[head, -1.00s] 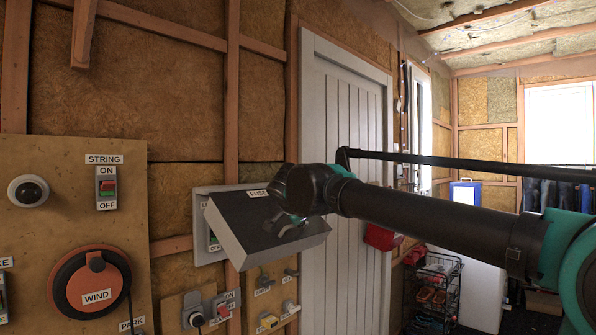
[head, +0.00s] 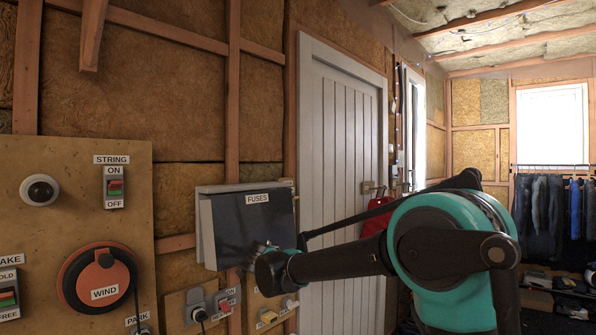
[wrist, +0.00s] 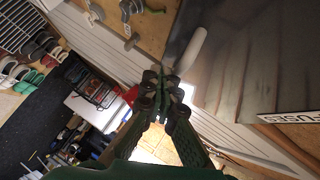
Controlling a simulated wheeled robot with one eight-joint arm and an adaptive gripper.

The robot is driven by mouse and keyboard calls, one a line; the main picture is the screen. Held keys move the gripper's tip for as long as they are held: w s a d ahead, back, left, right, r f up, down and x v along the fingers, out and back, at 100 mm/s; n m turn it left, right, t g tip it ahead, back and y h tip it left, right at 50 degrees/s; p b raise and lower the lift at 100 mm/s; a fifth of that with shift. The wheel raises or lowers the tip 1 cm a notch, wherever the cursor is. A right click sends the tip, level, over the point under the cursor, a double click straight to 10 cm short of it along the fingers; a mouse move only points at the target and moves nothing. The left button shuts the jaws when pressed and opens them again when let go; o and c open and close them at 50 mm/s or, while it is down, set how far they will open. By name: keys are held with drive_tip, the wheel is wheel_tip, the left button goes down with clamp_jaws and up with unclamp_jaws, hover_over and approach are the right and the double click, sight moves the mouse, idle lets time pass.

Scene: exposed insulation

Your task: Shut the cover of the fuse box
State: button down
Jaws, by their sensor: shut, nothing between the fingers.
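The fuse box (head: 205,235) is a grey box on the wall, left of the white door. Its dark cover (head: 240,222), labelled FUSES, hangs steeply down over the front. I cannot tell whether it sits fully flush. My gripper (head: 260,247) is shut and empty at the cover's lower edge, partly hiding it. In the wrist view the gripper's fingers (wrist: 168,78) are together, just beside the cover (wrist: 245,60). Whether they touch it is unclear.
Below the box are switches and sockets (head: 222,302) on small boards. A wooden panel (head: 60,215) with a WIND dial (head: 105,278) stands left. The white door (head: 340,140) is behind my arm. Clothes (head: 550,200) hang at the far right.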

drive_tip(key=shift+w+a+f, duration=0.25)
drive_tip(key=shift+w+a, duration=0.15)
drive_tip(key=shift+a, duration=0.1)
drive_tip(key=shift+w+a+f, duration=0.2)
drive_tip(key=shift+w+a, duration=0.15)
drive_tip(key=shift+a, duration=0.1)
drive_tip(key=shift+d, duration=0.15)
